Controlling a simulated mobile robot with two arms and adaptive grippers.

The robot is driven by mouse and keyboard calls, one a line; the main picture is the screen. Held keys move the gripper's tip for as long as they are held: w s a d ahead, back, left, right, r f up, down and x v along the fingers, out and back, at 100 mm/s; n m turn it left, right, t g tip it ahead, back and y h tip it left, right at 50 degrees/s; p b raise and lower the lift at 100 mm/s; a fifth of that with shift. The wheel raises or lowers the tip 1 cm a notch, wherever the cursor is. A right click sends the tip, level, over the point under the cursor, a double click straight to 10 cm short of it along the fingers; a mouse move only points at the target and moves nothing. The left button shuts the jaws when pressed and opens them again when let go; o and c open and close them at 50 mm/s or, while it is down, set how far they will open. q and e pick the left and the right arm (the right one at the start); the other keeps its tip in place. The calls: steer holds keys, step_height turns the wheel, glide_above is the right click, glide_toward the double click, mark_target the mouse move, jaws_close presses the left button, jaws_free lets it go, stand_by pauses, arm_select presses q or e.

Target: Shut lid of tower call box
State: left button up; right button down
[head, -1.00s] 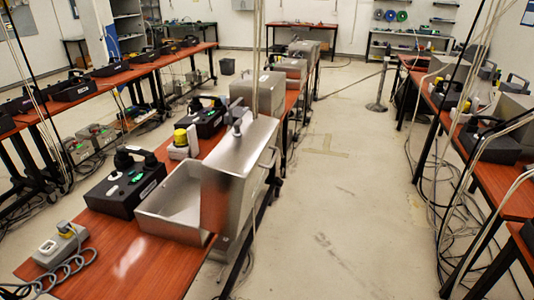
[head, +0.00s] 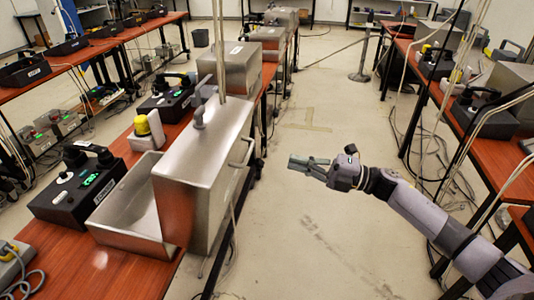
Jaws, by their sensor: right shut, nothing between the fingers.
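A stainless steel call box stands open on the near end of the left red-brown table. Its shallow open base (head: 120,224) faces up, and its deep metal lid (head: 200,165) stands raised on the right side of the base, near the table's right edge. A bar handle (head: 243,152) shows on the lid's right side. My right gripper (head: 295,164) is shut and empty, in the air over the aisle, to the right of the lid and apart from it. My left gripper is not in view.
A black phone unit (head: 77,190) with a green display sits left of the base. A yellow-topped device (head: 145,133) and closed steel boxes (head: 230,66) stand farther back. Pale cables hang in front of the lid. The aisle floor (head: 310,235) is clear; another table (head: 425,108) borders it.

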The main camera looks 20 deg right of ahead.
mark_target(235, 144)
steer(key=p+x, duration=0.5)
steer(key=x, duration=0.7)
steer(key=shift+w+r, duration=0.1)
steer(key=shift+w, duration=0.2)
steer(key=shift+w+a+p, duration=0.3)
steer(key=shift+a+p, duration=0.05)
steer(key=shift+a, duration=0.2)
